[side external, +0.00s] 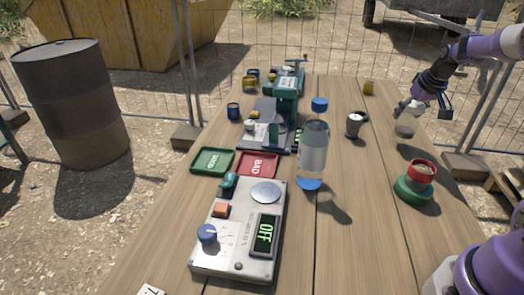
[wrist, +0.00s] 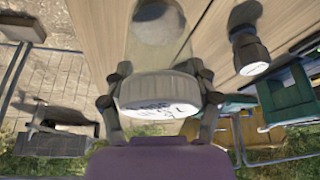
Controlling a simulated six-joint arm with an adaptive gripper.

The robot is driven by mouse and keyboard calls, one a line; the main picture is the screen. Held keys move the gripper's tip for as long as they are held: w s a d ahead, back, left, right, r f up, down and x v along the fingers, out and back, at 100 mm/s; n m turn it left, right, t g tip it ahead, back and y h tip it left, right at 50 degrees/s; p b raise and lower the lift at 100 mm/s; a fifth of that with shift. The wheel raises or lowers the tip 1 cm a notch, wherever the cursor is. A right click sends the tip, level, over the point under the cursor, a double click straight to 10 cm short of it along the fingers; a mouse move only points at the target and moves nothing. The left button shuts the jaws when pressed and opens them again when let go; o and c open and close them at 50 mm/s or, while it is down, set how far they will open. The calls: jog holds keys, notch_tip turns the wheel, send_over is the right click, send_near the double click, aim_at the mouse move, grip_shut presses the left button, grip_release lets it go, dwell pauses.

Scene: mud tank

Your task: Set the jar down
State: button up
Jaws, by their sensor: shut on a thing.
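The jar (side external: 405,127) is clear with a pale lid and is at the right side of the table. In the wrist view the lid (wrist: 155,92) faces me with dark handwriting on it, and the clear body (wrist: 158,40) extends beyond it. My gripper (side external: 411,106) is shut on the lid, with one finger on each side of it in the wrist view (wrist: 160,100). The jar hangs below my gripper in the side view. I cannot tell whether its base touches the wooden table (side external: 345,215).
A red and green container (side external: 416,184) is nearer the camera. A blue-capped bottle (side external: 313,150), GOOD tray (side external: 212,161), BAD tray (side external: 256,164) and a device reading OFF (side external: 225,250) are further left. A green machine (side external: 285,100) stands behind.

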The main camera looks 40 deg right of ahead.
aim_at(405, 122)
jog(key=shift+f, duration=1.55)
jog(key=shift+f, duration=0.2)
jog(key=o, duration=1.4)
